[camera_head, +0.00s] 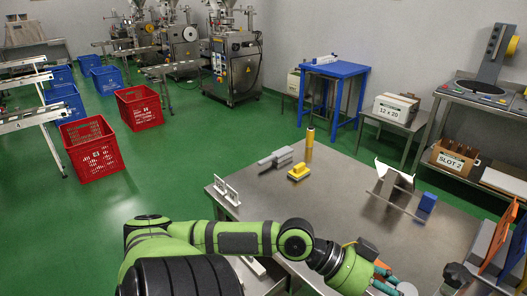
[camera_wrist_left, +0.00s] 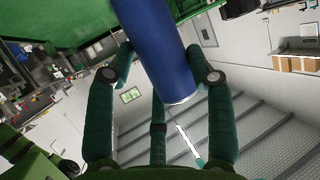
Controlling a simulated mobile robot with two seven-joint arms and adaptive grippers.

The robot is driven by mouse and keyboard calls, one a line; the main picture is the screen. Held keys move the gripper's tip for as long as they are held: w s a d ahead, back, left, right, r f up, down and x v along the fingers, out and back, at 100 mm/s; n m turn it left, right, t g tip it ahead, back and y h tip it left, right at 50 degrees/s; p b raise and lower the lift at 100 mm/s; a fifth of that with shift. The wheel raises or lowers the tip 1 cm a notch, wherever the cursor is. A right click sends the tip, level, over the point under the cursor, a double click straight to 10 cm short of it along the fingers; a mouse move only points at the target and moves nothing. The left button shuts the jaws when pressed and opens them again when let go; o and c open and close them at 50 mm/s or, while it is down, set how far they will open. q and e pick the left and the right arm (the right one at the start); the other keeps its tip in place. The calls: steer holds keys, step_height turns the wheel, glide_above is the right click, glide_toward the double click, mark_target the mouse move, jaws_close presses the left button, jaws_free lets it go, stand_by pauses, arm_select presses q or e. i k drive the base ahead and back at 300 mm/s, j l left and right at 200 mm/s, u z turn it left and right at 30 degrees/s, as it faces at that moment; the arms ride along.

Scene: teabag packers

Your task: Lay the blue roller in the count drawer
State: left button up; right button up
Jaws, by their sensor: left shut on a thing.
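The blue roller (camera_wrist_left: 160,50) is a thick blue cylinder with a pale rim at its near end, seen in the left wrist view. My left gripper (camera_head: 392,284) is shut on it, with dark teal fingers on both sides of the roller. In the head view the gripper is low, right of centre, by the near edge of the steel table; I cannot make out the roller there. A grey surface with parallel ribs (camera_wrist_left: 245,125) lies beyond the fingers in the wrist view; I cannot tell whether it is the count drawer. My right gripper is not seen.
The steel table (camera_head: 330,215) carries a yellow block (camera_head: 299,172), a yellow post (camera_head: 310,145), a white rack (camera_head: 226,190), a grey stand (camera_head: 397,188) and a blue block (camera_head: 428,202). Orange and blue upright panels (camera_head: 500,243) stand at the right. The table's middle is bare.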

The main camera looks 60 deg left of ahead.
mark_target(240, 269)
steer(key=j+u, duration=0.1)
steer(key=u, duration=1.2)
